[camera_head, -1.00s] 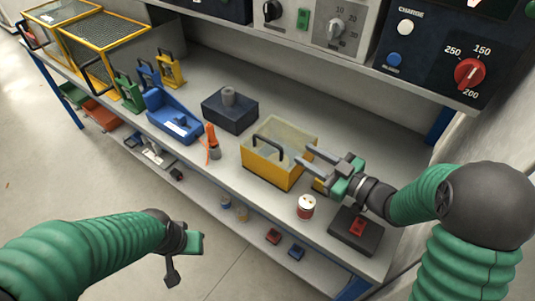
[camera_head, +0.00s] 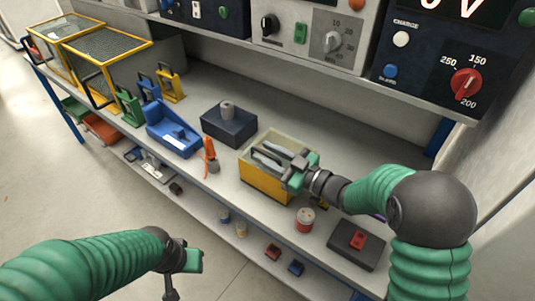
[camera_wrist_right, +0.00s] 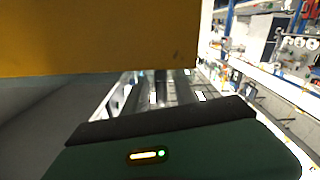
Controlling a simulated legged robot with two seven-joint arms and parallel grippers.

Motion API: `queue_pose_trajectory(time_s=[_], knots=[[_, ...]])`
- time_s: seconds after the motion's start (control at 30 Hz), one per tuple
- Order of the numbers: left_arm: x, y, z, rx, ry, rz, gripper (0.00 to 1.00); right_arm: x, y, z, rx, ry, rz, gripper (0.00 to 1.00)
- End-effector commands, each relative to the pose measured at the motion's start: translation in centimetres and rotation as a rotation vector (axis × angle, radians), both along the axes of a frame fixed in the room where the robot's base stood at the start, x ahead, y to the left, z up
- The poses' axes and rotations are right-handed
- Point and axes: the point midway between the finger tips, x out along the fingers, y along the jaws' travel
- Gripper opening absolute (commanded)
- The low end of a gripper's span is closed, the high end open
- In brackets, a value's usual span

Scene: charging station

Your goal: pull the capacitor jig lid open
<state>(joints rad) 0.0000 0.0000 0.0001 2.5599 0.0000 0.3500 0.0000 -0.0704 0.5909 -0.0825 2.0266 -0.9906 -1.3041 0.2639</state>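The capacitor jig is a yellow box (camera_head: 266,182) with a clear lid (camera_head: 298,141) and a black bar handle at its front, partly hidden by my gripper. The lid looks closed. My right gripper (camera_head: 268,153) is over the front of the jig, its two grey fingers spread apart at the handle. I cannot tell whether they touch it. In the right wrist view a yellow surface (camera_wrist_right: 100,38) fills the upper left, very close; the handle is not visible there. My left gripper (camera_head: 182,262) hangs low in front of the bench, away from the jig, its fingers unclear.
A dark block with a grey cylinder (camera_head: 229,124) and a blue bin (camera_head: 172,131) stand left of the jig. An orange-handled tool (camera_head: 209,153) is near its left side. A red-and-white can (camera_head: 305,220) and a dark box with a red switch (camera_head: 357,243) stand to the right.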

Motion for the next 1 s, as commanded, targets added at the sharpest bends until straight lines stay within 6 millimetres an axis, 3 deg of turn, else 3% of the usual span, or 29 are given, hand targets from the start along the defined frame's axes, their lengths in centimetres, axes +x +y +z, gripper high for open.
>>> queue_pose_trajectory(time_s=[0.07,0.3,1.0], knots=[[0.00,0.00,0.00,0.000,0.000,0.000,0.36,-0.02,0.00,0.02,0.000,0.000,0.000,0.31],[0.00,0.00,0.00,0.000,0.000,0.000,0.36,0.00,-0.03,0.01,-0.001,-0.001,0.000,0.00],[0.00,0.00,0.00,0.000,0.000,0.000,0.36,0.09,-0.09,0.06,-0.001,-0.003,-0.001,0.00]])
